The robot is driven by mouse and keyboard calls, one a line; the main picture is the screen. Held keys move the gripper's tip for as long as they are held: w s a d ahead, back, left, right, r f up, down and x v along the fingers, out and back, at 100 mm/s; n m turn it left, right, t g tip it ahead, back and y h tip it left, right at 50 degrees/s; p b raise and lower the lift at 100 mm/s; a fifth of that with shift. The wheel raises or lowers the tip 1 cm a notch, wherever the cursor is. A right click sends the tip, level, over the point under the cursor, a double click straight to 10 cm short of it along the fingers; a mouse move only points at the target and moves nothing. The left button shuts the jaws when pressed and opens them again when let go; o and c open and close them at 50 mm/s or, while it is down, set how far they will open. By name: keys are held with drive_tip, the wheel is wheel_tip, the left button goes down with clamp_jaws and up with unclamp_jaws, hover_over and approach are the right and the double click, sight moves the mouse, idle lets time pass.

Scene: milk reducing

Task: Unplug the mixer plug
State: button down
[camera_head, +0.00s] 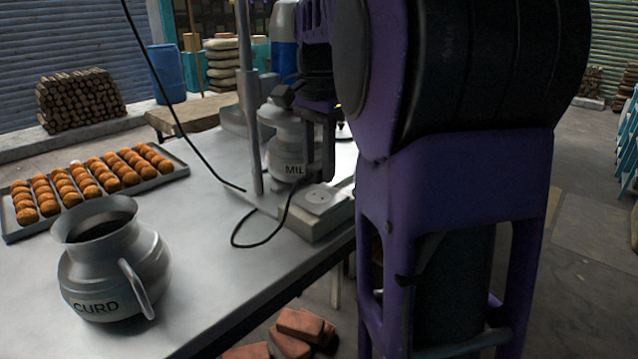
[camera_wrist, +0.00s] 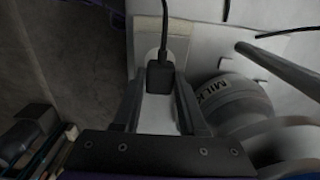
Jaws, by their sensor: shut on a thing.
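My gripper (camera_head: 322,170) reaches down over the socket box (camera_head: 320,228) at the table's right edge, beside the milk can (camera_head: 288,140). In the wrist view my gripper (camera_wrist: 160,82) is shut on the black mixer plug (camera_wrist: 159,77), whose cord runs up and away. A pale round socket face (camera_wrist: 148,58) shows partly behind the plug. In the head view a round socket face (camera_head: 320,197) on the box looks bare, and the plug is not clearly visible there. How far the plug stands from the socket is hard to tell. The black cord (camera_head: 236,242) loops on the table.
The curd pot (camera_head: 125,262) stands at the table's front left. A tray (camera_head: 178,168) of orange balls lies behind it. A metal post (camera_head: 248,110) rises beside the milk can. Bricks (camera_head: 298,326) lie on the floor below the table. The table middle is mostly clear.

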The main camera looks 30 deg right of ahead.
drive_tip(key=shift+r+p, duration=1.15)
drive_tip(key=shift+r, duration=0.15)
